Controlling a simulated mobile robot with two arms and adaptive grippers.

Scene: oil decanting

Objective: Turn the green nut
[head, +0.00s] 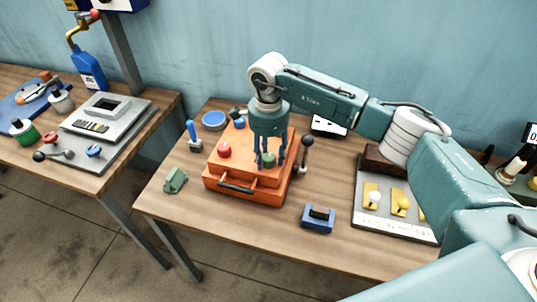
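The green nut (268,160) sits on top of the orange box (233,180), near the box's right side. My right gripper (270,163) points straight down over it. I cannot tell whether the fingers touch the nut. My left gripper is not in view.
A red knob (224,150) stands on the box to the left, and a black-knobbed lever (307,142) is at its right side. A switch panel (392,228) is further right.

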